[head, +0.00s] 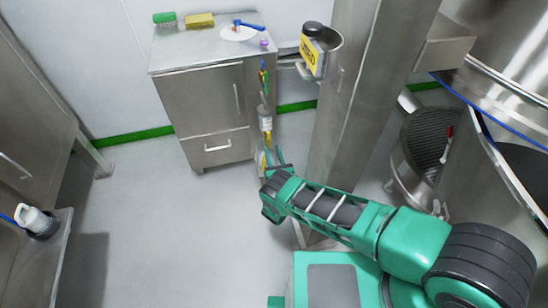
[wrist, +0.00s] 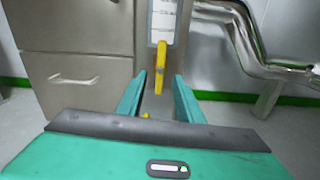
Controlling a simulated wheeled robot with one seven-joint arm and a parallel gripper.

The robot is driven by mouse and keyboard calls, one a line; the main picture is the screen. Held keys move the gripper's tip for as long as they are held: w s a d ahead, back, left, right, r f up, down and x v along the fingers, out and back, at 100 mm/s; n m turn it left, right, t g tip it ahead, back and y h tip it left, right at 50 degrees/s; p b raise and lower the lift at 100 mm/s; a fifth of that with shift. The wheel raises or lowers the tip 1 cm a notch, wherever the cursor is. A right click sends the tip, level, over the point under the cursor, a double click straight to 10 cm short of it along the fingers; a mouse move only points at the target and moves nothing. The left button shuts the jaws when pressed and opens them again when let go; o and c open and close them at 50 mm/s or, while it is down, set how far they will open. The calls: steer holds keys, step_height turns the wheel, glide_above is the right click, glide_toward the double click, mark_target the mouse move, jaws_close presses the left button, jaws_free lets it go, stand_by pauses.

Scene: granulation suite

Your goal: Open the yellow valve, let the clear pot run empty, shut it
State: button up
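The yellow valve (wrist: 162,58) shows in the wrist view as a narrow upright lever just below a clear pot (wrist: 153,22) with a white label. In the head view the pot (head: 265,119) hangs beside the steel cabinet, with yellow below it (head: 268,137). My gripper (wrist: 158,77) is open, its two green fingers either side of the lever in the picture, with gaps on both sides. I cannot tell how far the lever is from the fingertips. In the head view my gripper (head: 271,160) is below the pot and partly hidden by my arm. The liquid level is not clear.
A steel cabinet (head: 205,100) stands left of the valve, with a green brush (head: 164,18) and yellow sponge (head: 200,20) on top. A steel column (head: 355,90) stands right of it. Steel pipework (wrist: 245,35) lies right of the pot. Floor at left is clear.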

steer(key=shift+v, duration=1.4)
